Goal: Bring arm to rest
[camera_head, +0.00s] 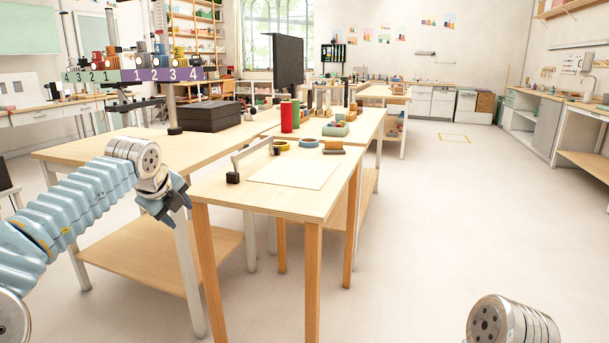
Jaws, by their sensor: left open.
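My left arm comes in from the left in a pale blue ribbed sleeve. My left gripper (170,203) hangs at the front left corner of the near wooden table (250,204). Its fingers point down and to the right, are open, and show nothing between them. Of my right arm only a silver joint shows at the bottom right edge; the right gripper is out of the picture.
The near table bears a white sheet (295,172), tape rolls and small blocks. A red cylinder (287,117) and a black case (209,116) stand further back. A numbered shelf (165,74) stands at the back left. The floor on the right (450,200) is clear.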

